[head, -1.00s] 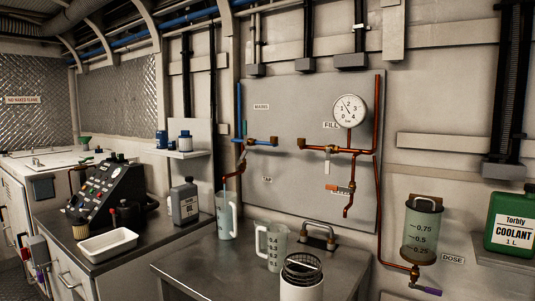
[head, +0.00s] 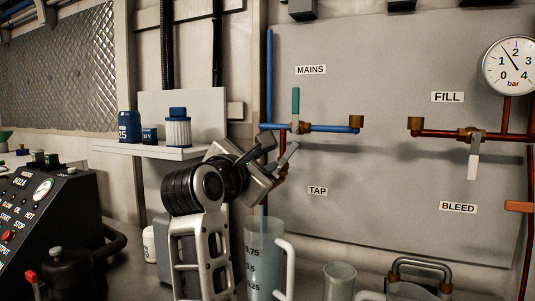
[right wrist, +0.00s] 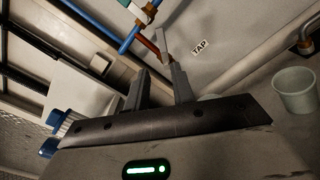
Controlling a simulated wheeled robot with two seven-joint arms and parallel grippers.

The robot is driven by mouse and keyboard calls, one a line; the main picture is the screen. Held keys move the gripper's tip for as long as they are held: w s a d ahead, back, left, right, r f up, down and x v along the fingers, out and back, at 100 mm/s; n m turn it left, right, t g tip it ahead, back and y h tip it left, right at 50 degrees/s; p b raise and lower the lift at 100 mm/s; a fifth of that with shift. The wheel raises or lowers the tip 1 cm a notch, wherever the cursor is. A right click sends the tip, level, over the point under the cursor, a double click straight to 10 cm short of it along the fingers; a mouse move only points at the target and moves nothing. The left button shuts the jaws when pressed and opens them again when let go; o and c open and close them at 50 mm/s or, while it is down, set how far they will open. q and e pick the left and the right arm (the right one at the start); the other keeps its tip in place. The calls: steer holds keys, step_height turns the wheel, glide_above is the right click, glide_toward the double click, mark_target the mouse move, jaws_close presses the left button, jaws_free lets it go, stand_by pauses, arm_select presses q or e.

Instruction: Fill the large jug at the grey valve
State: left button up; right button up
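The large jug (head: 262,262), clear with a graduated scale, stands upright on the worktop below the TAP spout. A thin blue streak runs from the spout down into it; I cannot tell the water level. The grey valve handle (head: 288,157) sits tilted on the copper tap pipe, and shows in the right wrist view (right wrist: 163,42). My right gripper (head: 270,150) is beside this handle. In the right wrist view its fingers (right wrist: 158,76) stand apart, with the handle just past the fingertips; contact is unclear. My left gripper is out of view.
The teal-handled MAINS valve (head: 295,103) and blue pipe are just above my gripper. A white shelf (head: 150,150) with blue-capped containers is to the left. A pale vessel (head: 338,281) stands right of the jug. The white-handled FILL valve (head: 473,160) is further right.

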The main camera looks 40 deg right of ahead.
mark_target(291, 150)
steer(key=p+x, duration=0.1)
steer(key=x, duration=0.4)
steer(key=p+x, duration=0.1)
steer(key=x, duration=0.9)
steer(key=shift+s+d+r+p, duration=0.1)
steer(key=shift+s+d+p, duration=0.05)
steer(key=shift+d+p, duration=0.25)
jaws_close()
